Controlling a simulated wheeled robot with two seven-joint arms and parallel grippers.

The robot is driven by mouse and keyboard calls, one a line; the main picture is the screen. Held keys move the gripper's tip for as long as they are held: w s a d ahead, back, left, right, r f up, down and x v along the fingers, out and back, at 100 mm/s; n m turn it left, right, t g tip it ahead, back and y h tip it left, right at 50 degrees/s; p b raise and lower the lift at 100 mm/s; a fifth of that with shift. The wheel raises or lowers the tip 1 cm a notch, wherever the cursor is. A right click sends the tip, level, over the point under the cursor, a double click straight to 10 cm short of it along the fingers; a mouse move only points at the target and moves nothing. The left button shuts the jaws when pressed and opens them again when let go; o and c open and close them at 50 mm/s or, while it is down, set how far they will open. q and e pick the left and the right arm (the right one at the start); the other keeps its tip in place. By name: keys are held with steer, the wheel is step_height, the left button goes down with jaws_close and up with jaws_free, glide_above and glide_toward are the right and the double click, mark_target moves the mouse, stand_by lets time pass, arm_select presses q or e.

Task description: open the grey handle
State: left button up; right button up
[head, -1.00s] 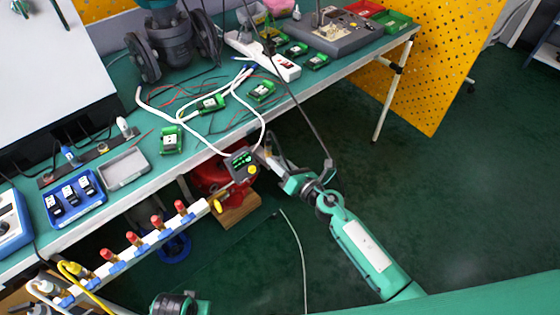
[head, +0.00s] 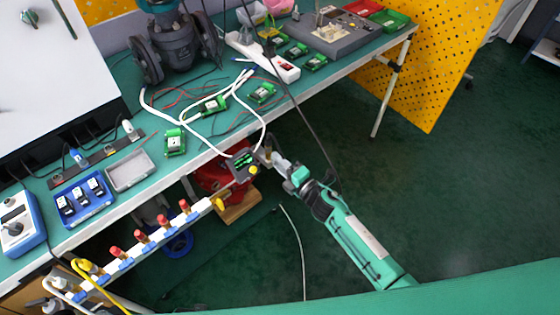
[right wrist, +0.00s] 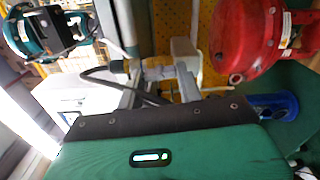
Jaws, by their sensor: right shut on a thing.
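My right gripper (head: 274,160) reaches in from the lower right to the small dark unit (head: 242,164) with green marks at the bench's front edge. In the right wrist view its fingers (right wrist: 162,82) are closed about a short light grey piece that looks like the grey handle (right wrist: 157,68). The handle is mostly hidden by the fingers and small in the head view, so its angle is hard to tell. My left gripper is not in view.
A red rounded housing (head: 212,180) sits below the bench edge, and it also shows close by in the right wrist view (right wrist: 246,38). A manifold with red-capped fittings (head: 163,222) runs to the lower left. Open floor lies right.

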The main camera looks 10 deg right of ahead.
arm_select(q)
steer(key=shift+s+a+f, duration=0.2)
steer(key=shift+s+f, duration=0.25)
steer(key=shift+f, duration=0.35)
arm_select(e)
steer(key=shift+m, duration=0.7)
steer(key=o, duration=1)
steer(key=shift+s+d, duration=0.1)
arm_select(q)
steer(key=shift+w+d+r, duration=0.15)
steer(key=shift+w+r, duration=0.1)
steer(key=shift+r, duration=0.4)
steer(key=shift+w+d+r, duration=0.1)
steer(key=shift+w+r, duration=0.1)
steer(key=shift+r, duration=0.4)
arm_select(e)
steer(key=v, duration=1.3)
steer(key=shift+s+d, duration=0.2)
steer(key=shift+s, duration=0.05)
